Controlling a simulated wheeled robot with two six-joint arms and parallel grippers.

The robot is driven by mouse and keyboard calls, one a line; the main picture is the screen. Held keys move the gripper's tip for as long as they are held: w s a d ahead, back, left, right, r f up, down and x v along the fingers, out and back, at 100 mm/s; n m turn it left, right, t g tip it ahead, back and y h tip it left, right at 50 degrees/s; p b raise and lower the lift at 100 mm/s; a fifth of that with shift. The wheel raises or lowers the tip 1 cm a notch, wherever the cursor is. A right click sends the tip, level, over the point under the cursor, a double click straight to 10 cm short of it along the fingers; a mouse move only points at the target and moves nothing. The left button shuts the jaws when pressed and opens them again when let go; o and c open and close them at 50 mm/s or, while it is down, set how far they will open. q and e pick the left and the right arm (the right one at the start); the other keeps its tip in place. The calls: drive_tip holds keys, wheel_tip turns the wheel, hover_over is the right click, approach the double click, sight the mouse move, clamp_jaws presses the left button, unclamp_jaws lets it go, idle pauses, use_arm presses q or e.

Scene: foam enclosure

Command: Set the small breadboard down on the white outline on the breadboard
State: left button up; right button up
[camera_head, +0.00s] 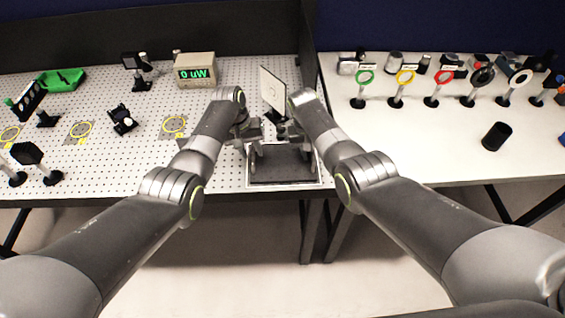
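The small breadboard (282,168) is a dark grey plate near the front edge of the large white perforated breadboard (215,150).
A tilted pale square plate (272,91) on a dark mount stands just behind the grippers. A power meter (195,69) reading 0 uW and a green tray (62,80) are behind left. The right table holds several ring mounts and a black cylinder (496,136).

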use_arm(q)
wheel_tip(320, 180, up, 10)
drive_tip(key=a, duration=0.2)
drive_tip(key=shift+f, duration=0.2)
use_arm(e)
wheel_tip(320, 180, up, 12)
drive_tip(key=a, duration=0.2)
drive_tip(key=shift+a+f, duration=0.15)
drive_tip(key=shift+a, duration=0.05)
use_arm(q)
drive_tip(key=shift+s, duration=0.1)
use_arm(e)
drive_tip(key=shift+f, duration=0.1)
